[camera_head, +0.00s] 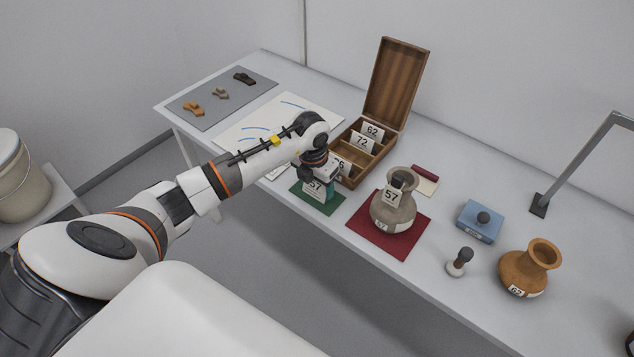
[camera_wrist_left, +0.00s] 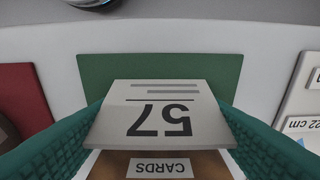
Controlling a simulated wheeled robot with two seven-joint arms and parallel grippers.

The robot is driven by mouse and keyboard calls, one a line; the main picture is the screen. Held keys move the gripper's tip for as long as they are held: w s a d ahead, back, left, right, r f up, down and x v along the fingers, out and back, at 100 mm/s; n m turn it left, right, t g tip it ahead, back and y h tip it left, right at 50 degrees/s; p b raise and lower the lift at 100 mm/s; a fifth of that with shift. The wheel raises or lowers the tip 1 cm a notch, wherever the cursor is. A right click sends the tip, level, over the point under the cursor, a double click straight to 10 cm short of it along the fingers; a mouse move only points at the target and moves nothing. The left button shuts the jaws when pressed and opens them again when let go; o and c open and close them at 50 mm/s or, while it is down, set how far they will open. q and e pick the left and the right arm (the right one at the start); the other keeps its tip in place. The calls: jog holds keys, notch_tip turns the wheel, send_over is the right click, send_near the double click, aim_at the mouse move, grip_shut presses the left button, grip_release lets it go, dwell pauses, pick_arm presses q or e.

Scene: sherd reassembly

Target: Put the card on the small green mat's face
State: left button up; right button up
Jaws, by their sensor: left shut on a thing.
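My left gripper (camera_head: 320,190) is shut on a white card (camera_head: 314,186) marked 57. It holds the card over the small green mat (camera_head: 323,209), beside the wooden box. In the left wrist view the card (camera_wrist_left: 160,115) sits tilted between the teal fingers (camera_wrist_left: 160,140), its number upside down. The green mat (camera_wrist_left: 160,66) shows behind the card, which hides part of it. I cannot tell whether the card touches the mat. My right gripper is not in view.
An open wooden box (camera_head: 395,85) with numbered cards stands behind the gripper. Right of the mat, a grey jar (camera_head: 405,213) stands on a red mat (camera_head: 407,248). An orange jar (camera_head: 520,272), a blue block (camera_head: 478,232) and a dark-knobbed stamp (camera_head: 460,262) stand farther right.

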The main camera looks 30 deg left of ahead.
aim_at(314, 194)
pick_arm(q)
jog(key=shift+f, duration=0.1)
jog(key=o, duration=1)
jog(key=shift+c, duration=0.2)
notch_tip(314, 194, up, 12)
jog(key=s, duration=0.1)
jog(key=shift+s, duration=0.25)
